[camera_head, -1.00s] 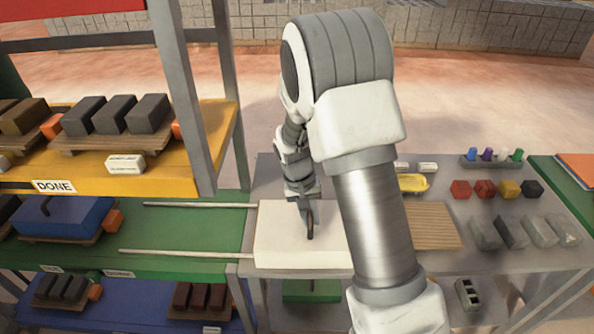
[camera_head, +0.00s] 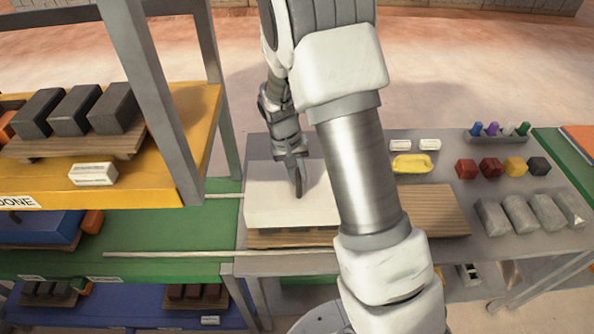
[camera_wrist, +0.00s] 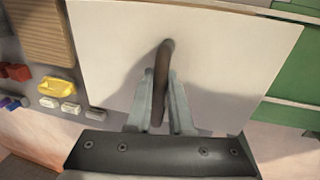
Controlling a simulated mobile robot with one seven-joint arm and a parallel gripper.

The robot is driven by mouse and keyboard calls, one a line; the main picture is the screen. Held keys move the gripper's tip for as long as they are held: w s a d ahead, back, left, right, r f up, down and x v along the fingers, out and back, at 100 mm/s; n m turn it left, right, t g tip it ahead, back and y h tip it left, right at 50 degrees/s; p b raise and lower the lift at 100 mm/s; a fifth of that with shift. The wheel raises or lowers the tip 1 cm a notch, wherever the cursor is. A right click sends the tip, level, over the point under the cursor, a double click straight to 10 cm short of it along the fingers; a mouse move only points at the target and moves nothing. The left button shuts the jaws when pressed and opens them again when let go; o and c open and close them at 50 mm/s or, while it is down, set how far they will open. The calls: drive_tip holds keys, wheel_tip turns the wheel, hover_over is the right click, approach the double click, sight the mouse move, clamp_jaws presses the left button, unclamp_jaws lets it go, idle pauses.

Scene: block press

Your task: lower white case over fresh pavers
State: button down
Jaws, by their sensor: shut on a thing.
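The white case (camera_head: 270,200) is a plain box with a dark arched handle (camera_head: 298,182) on top. My gripper (camera_wrist: 160,108) is shut on that handle, which stands between its two fingers in the wrist view. The case is at the left end of the grey table, over a slatted wooden board (camera_head: 285,238) whose front edge shows below it. I cannot tell whether the case touches the board. No pavers show beneath the case; whatever is under it is hidden. In the wrist view the case (camera_wrist: 225,60) fills the middle.
A second wooden board (camera_head: 435,212) lies right of my arm. A yellow dish (camera_head: 411,164), coloured blocks (camera_head: 490,168) and several grey blocks (camera_head: 520,215) occupy the table's right part. Left are a green shelf with two pale rails (camera_head: 170,254) and a yellow shelf (camera_head: 190,115) with its metal post close by.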

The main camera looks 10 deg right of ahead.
drive_tip(key=shift+f+b, duration=2.15)
drive_tip(key=shift+f, duration=1.1)
drive_tip(key=shift+f+b, duration=0.3)
drive_tip(key=shift+f, duration=0.05)
drive_tip(key=c, duration=0.7)
unclamp_jaws()
drive_tip(key=shift+c, duration=0.2)
drive_tip(key=a+r, duration=0.3)
drive_tip(key=r, duration=1.3)
drive_tip(key=s+d+r+t+y, duration=0.2)
drive_tip(key=s+r+t, duration=0.1)
drive_tip(key=s+r, duration=0.75)
drive_tip(key=s+d+r+n+t, duration=0.1)
drive_tip(key=s+r+n+t, duration=0.1)
drive_tip(key=s, duration=0.9)
drive_tip(key=shift+r+t, duration=0.3)
drive_tip(key=shift+r, duration=0.05)
drive_tip(key=shift+s+d+f, duration=0.1)
drive_tip(key=shift+s+f, duration=0.05)
drive_tip(key=shift+s, duration=0.45)
drive_tip(key=shift+c, duration=0.3)
